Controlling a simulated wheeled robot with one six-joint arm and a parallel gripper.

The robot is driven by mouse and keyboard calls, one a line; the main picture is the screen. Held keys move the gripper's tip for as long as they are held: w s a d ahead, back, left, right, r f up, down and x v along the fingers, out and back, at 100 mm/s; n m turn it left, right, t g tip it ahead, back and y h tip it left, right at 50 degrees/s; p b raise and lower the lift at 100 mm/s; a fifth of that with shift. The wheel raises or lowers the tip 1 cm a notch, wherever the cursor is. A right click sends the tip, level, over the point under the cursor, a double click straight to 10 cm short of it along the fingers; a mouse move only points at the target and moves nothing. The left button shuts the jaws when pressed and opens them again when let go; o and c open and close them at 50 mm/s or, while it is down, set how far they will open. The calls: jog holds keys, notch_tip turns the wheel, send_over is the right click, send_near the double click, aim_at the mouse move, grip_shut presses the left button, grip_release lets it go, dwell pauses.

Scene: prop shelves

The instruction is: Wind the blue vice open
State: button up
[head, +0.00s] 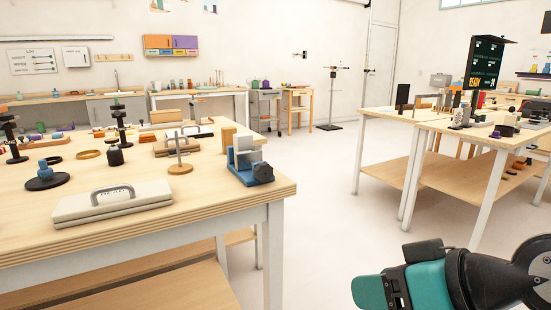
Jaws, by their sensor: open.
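The blue vice (240,177) stands upright near the right end of the wooden table on the left in the head view. It has pale grey jaw parts on top. A dark round knob or handle (264,173) is on its right-hand side, facing the aisle. I cannot tell how wide the jaws stand apart. Part of my arm, teal and black, shows at the lower right, well away from the vice. My gripper's fingertips do not show.
The left table (222,206) also holds a grey case (112,202) with a handle, a small wooden stand (180,168), and dark round stands. Another table (452,122) with clutter stands at right. Open floor (315,200) lies between the tables.

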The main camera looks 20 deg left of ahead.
jog(key=w+a+r+t+y+p, duration=0.4)
jog(key=a+r+t, duration=0.1)
jog(key=a, duration=0.3)
jog(key=m+t+p, duration=0.1)
jog(key=t+p, duration=0.1)
jog(key=p, duration=1.6)
send_near(265, 174)
jog(key=x, duration=0.3)
jog(key=shift+p+x, duration=0.95)
jog(key=shift+x, duration=1.9)
jog(key=c, duration=0.6)
jog(key=shift+f+n+b, duration=0.3)
jog(key=shift+n+b, duration=0.2)
jog(key=shift+b, duration=0.35)
jog(key=shift+n+b, duration=0.4)
jog(key=shift+b, duration=0.1)
jog(key=shift+r+n+b, duration=0.25)
jog(key=shift+n+b, duration=0.05)
jog(key=shift+n, duration=0.3)
